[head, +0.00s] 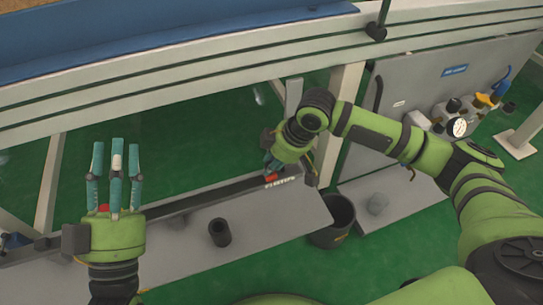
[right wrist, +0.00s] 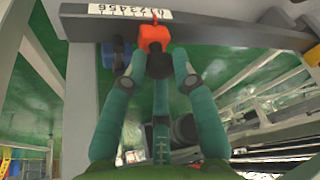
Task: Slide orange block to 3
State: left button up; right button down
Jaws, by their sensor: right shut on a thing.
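The orange block (right wrist: 153,35) sits on a dark rail (right wrist: 215,36) beside a white number scale (right wrist: 130,12) in the right wrist view. In the head view the block (head: 271,178) shows as a small orange-red spot at the scale's left end. My right gripper (head: 270,167) is shut on the block; its fingers (right wrist: 156,68) close around the block's dark lower part. The digits are small, and I cannot tell exactly which one the block lines up with. My left gripper (head: 116,150) is open and empty, fingers pointing up, at the left.
A grey bench top (head: 270,222) carries a dark cylinder (head: 220,232). A black bin (head: 334,222) stands at its right end. A grey panel with a gauge (head: 457,127) is at the right. White frame beams (head: 200,85) cross above the rail.

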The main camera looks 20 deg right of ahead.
jog(key=w+d+r+p, duration=0.1)
jog(key=p, duration=0.2)
jog(key=shift+d, duration=0.2)
jog(key=shift+s+d+f+p, duration=0.15)
jog(key=shift+d+f+p, duration=0.2)
jog(key=shift+p, duration=0.85)
pick_arm(q)
notch_tip(320, 180, down, 16)
jog(key=s+a+g+y, duration=0.1)
jog(key=a+g+y, duration=0.2)
jog(key=g, duration=0.8)
jog(key=shift+r+n+y, duration=0.25)
jog(key=shift+n+y, duration=0.15)
jog(key=shift+y, duration=0.3)
pick_arm(e)
jog(key=shift+r, duration=0.1)
jog(key=c, duration=1)
grip_release()
jog(key=shift+s, duration=0.15)
pick_arm(q)
jog(key=shift+d, duration=0.1)
pick_arm(e)
jog(key=v, duration=1.1)
jog(key=shift+s+r, duration=0.3)
jog(key=shift+s, duration=0.05)
